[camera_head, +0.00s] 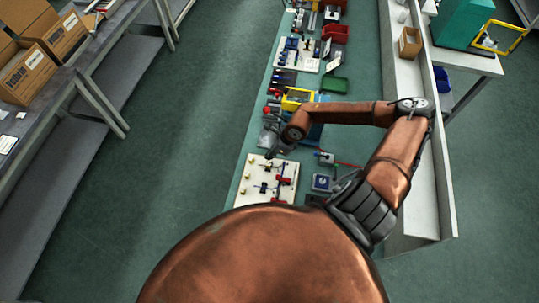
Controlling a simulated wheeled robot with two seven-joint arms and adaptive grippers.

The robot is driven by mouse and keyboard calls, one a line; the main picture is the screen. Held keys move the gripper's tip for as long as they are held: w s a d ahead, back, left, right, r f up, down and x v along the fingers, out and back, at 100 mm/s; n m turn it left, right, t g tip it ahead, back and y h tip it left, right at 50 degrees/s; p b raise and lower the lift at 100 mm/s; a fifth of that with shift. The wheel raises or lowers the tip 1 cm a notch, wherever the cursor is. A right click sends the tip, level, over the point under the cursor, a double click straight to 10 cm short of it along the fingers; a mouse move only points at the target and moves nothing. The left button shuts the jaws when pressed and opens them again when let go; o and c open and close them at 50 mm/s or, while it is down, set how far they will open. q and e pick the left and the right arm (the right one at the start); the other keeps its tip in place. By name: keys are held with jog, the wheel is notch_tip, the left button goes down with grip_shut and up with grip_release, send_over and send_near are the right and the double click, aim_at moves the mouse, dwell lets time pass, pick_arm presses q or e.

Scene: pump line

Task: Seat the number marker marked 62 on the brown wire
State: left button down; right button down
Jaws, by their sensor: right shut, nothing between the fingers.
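My right arm reaches in from the right over the long green bench (238,195). My right gripper (270,151) points down-left by the far edge of a white board (252,199); it is small and dark here, with its fingers shut and empty. The board bears small yellow, blue and red fittings. I cannot make out the marker 62 or the brown wire at this size. My left gripper is out of view.
Beyond my right gripper stand a yellow-framed device (297,97), a green tray (334,84), a second white board (306,66) and a red bin (335,33). Open floor (190,120) lies left of the bench.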

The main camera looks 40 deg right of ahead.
aim_at(270, 164)
jog(key=shift+f+b, duration=2.05)
jog(key=shift+f, duration=0.7)
jog(key=shift+r, duration=0.2)
notch_tip(270, 164, up, 7)
jog(key=p, duration=0.4)
jog(key=shift+r+p, duration=0.15)
jog(key=shift+p, duration=0.25)
